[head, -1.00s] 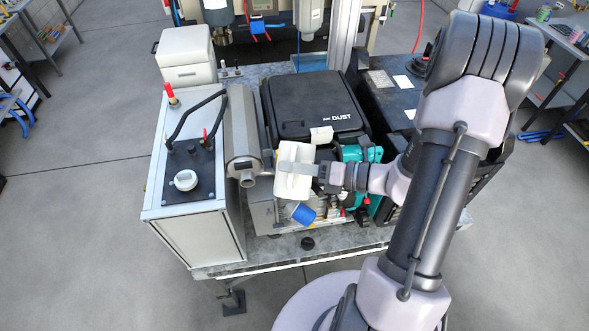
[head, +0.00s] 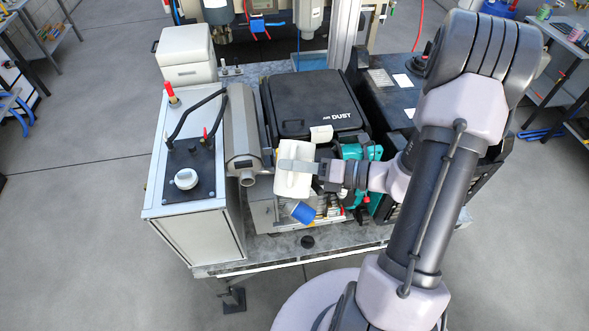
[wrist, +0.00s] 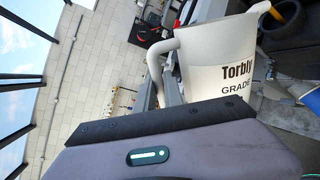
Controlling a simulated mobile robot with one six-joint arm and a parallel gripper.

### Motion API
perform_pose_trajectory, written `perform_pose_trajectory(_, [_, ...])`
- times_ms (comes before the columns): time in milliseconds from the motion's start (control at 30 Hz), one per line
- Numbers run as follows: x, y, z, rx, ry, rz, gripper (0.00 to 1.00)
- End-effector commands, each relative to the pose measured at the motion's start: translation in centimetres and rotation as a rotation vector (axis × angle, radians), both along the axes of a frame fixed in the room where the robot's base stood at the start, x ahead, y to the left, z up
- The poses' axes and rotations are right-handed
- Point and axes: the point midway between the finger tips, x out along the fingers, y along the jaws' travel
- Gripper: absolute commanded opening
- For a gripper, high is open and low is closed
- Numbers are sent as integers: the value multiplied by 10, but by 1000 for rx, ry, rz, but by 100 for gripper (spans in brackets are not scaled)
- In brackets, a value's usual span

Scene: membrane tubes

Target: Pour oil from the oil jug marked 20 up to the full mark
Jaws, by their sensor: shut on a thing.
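My gripper (head: 298,165) is shut on the white oil jug (head: 293,184) and holds it above the machine on the bench, left of my wrist. In the wrist view the jug (wrist: 215,65) is large, with a handle on its left and the dark lettering "Torbly" and "GRADE". The rest of its label, with any number, is out of view. A blue cylindrical piece (head: 303,212) is just below the jug; I cannot tell whether it is attached. Any oil, the filling opening and the full mark cannot be made out.
A black "DUST" box (head: 310,102) stands behind the jug. A grey cylinder (head: 240,140) and a white-sided cabinet (head: 205,235) with black hoses are to the left. Teal parts (head: 361,153) lie close on the right. The bench's front edge (head: 265,262) has clear surface.

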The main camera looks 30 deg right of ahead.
Motion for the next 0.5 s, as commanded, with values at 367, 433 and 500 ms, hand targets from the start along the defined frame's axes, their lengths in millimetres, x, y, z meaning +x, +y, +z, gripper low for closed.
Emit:
perform_pose_trajectory(367, [3, -2, 8, 22, 29, 1, 0])
perform_pose_trajectory(433, [4, -3, 9, 26, 34, 0, 0])
perform_pose_trajectory(500, [4, -3, 10, 30, 40, 1, 0])
